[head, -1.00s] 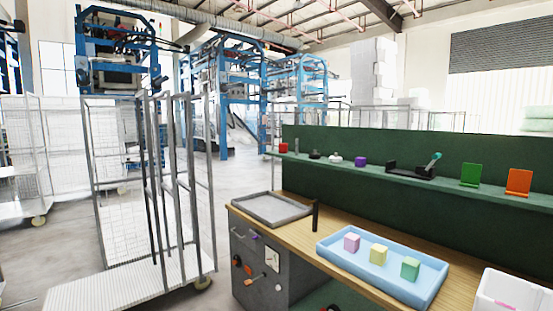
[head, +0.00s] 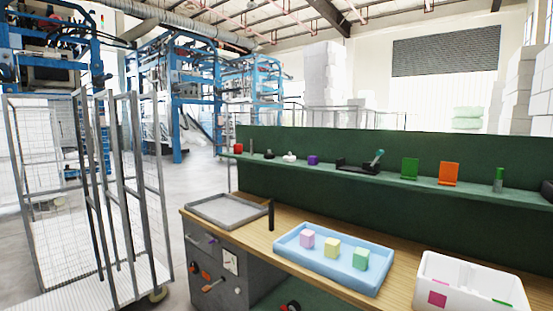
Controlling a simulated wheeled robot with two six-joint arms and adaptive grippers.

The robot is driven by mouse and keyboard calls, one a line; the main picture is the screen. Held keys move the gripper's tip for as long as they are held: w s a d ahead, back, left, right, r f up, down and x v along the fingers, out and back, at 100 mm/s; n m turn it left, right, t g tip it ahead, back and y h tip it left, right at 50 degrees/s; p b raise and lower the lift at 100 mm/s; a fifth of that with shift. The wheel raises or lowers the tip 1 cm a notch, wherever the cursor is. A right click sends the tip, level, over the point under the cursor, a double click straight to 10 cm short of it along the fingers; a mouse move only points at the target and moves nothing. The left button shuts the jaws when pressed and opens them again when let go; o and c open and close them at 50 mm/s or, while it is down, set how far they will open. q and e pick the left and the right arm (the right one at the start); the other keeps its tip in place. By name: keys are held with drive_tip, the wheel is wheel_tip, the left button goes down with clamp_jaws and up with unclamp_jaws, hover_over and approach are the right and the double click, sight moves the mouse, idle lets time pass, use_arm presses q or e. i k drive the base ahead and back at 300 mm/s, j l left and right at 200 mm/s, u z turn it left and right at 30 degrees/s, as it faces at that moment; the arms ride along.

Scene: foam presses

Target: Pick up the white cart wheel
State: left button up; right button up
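A small white object (head: 289,157), which looks like the white cart wheel, sits on the green shelf (head: 330,170) above the workbench. It is too small to make out its exact shape. A similar black object (head: 269,154) is just left of it, and a purple block (head: 313,160) is just right of it. Neither of my grippers can be made out in the head view.
The wooden bench (head: 262,239) holds a grey tray (head: 228,207), a black upright post (head: 271,214), a blue tray (head: 290,246) with three pastel cubes, and a white bin (head: 424,282). A wire cart (head: 150,200) stands left. Open floor (head: 190,178) lies between cart and bench.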

sight(289, 158)
drive_tip(key=i+j+u, duration=0.45)
drive_tip(key=i+j, duration=0.4)
drive_tip(key=j, duration=0.1)
